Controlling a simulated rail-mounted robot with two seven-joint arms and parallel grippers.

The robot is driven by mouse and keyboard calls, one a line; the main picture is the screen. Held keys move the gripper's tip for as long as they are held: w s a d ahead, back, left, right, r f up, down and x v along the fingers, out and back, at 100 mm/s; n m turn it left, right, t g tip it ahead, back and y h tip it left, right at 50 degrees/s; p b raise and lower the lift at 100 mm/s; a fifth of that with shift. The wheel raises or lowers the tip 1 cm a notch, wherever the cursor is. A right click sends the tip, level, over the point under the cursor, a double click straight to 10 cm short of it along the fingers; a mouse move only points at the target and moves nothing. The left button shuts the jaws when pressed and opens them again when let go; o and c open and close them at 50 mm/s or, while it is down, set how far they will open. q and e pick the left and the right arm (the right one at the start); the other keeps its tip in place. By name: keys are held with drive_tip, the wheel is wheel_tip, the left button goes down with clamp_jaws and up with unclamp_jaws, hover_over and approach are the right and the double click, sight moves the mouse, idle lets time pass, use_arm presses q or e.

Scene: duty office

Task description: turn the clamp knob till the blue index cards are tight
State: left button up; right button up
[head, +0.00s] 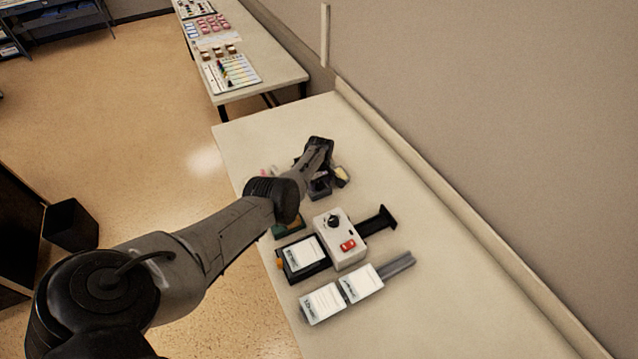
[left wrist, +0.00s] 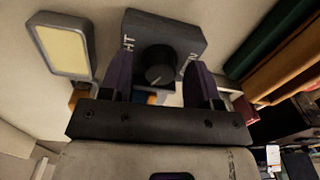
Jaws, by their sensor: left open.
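The clamp knob (left wrist: 156,74) is round and black with a pale pointer line. It sits on a dark block (left wrist: 190,28) with partly hidden white lettering. In the left wrist view the two dark purple fingers of my left gripper (left wrist: 159,68) stand one on each side of the knob, open. I cannot tell whether they touch it. In the head view my left gripper (head: 319,158) is over the dark clamp block (head: 320,190) and hides the knob. I cannot clearly make out the blue index cards; the gripper covers much of that spot. My right gripper is not in view.
A yellow-faced piece (left wrist: 64,51) is close beside the clamp. Nearer on the table are a white box (head: 345,250) with a black knob and red switch, a black tray (head: 315,270), and white cards (head: 360,283) on a grey rail. A wall borders the right. The table's far left corner is bare.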

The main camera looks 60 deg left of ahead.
use_arm(q)
drive_tip(key=c, duration=0.9)
drive_tip(key=m, duration=0.3)
drive_tip(key=shift+m+p, duration=0.3)
drive_tip(key=shift+m, duration=1.4)
